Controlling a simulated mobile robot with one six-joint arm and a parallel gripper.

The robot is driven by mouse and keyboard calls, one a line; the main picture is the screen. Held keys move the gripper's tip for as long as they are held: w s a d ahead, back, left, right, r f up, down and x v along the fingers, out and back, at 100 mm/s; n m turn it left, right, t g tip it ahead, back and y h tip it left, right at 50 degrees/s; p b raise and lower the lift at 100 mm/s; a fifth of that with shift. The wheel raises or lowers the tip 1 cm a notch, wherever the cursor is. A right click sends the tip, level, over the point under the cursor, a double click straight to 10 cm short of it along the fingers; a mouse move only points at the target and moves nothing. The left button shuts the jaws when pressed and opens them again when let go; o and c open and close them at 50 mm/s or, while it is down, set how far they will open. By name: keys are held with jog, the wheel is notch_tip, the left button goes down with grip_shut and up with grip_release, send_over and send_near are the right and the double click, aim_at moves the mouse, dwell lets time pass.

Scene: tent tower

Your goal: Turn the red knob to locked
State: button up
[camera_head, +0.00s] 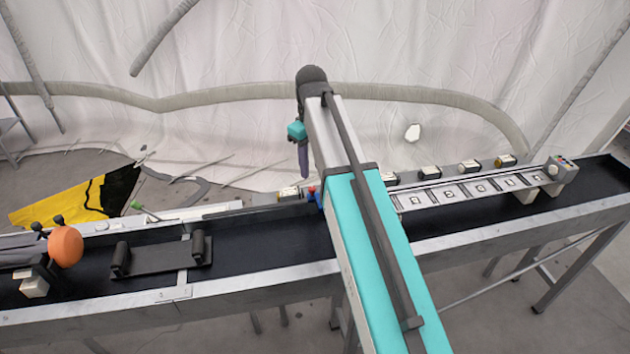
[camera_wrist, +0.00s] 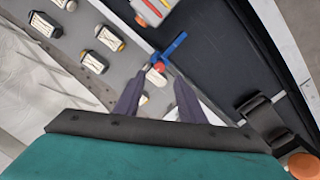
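The red knob (camera_wrist: 158,67) shows as a small red round piece beside a blue bar (camera_wrist: 175,46), just beyond my fingertips in the wrist view. In the head view the red piece (camera_head: 311,190) and its blue part are small, at the back edge of the black bench, partly covered by my arm. My gripper (camera_wrist: 159,80) is open, with a clear gap between its two dark fingers and nothing held. In the head view my gripper (camera_head: 304,174) points down above and slightly left of the red piece, apart from it. The knob's locked mark cannot be made out.
The long black bench (camera_head: 270,232) runs across the view. A dark plate with two upright rollers (camera_head: 160,257) and an orange ball (camera_head: 66,246) are at left. A white wall stands behind.

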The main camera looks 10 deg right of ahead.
aim_at(312, 188)
jog(key=shift+f+p, duration=0.7)
jog(key=shift+f, duration=2.85)
